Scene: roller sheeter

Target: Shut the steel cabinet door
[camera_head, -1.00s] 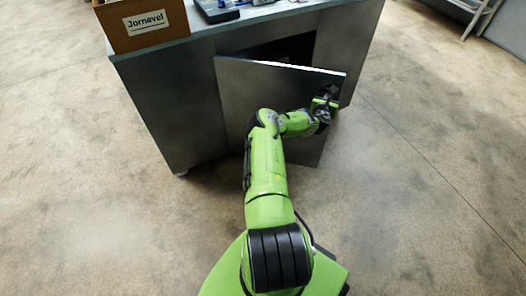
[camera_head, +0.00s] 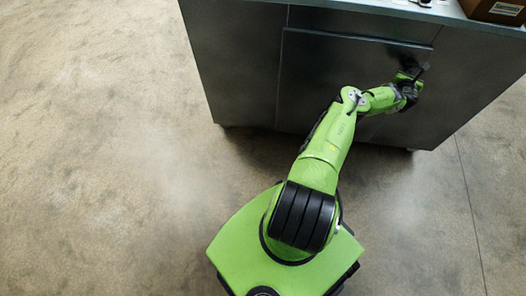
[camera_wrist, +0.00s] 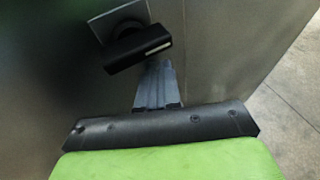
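The steel cabinet door (camera_head: 325,85) is a dark grey panel that looks flush with the cabinet front, or very nearly so; I cannot tell whether a thin gap is left. Its black handle (camera_wrist: 138,47) sits on a small plate near the door's right edge. My gripper (camera_head: 415,78) is at the door's upper right, by the handle. In the wrist view my gripper's grey fingers (camera_wrist: 160,75) are together, just below and beside the handle, with nothing visible between them. Whether the fingertips touch the door is unclear.
The steel cabinet (camera_head: 235,70) stands across the top of the head view. A cardboard box (camera_head: 495,10) sits on its top at the right. The concrete floor (camera_head: 90,180) is clear to the left and right of my base.

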